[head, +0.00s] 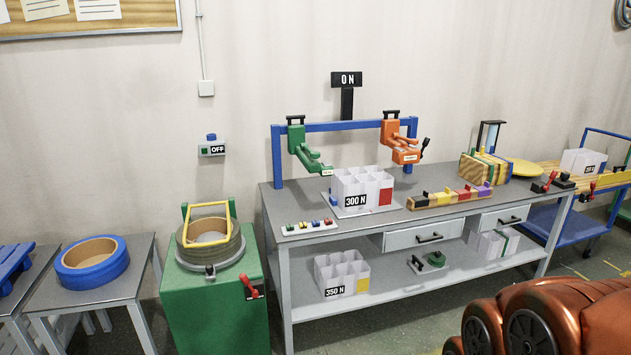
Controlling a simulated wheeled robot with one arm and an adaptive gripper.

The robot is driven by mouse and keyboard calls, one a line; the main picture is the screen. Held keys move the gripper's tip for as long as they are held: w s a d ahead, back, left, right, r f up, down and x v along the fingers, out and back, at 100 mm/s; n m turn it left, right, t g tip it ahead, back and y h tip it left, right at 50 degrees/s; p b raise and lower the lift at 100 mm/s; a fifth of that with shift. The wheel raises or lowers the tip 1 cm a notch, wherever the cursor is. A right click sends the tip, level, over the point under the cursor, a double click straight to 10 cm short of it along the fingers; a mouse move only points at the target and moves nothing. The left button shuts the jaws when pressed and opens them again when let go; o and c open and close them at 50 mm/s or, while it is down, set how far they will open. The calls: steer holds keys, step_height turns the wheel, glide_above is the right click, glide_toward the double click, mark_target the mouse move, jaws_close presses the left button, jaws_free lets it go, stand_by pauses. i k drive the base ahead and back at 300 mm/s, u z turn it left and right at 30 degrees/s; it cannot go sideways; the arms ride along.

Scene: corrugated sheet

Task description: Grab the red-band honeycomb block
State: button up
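The red-band honeycomb block (350,186) is a white open-celled block with a red patch on its right face and a "300 N" label on its front. It stands upright on a light plate on the grey workbench (440,215), below the blue frame (345,126). A green clamp-like tool (308,152) and an orange one (399,146) hang from the frame above it. My gripper is not in view; copper-coloured parts of my own body fill the bottom right corner, well apart from the block.
A yellow-band block (340,271) marked "350 N" and a green-band block (492,243) stand on the lower shelf. Another white block (582,161) is on the right cart. A wooden holder (450,197) with coloured pieces is right of the red-band block. The floor in front looks clear.

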mark_target(367, 187)
steer(key=u, duration=0.35)
steer(key=i, duration=2.5)
steer(key=u, duration=0.2)
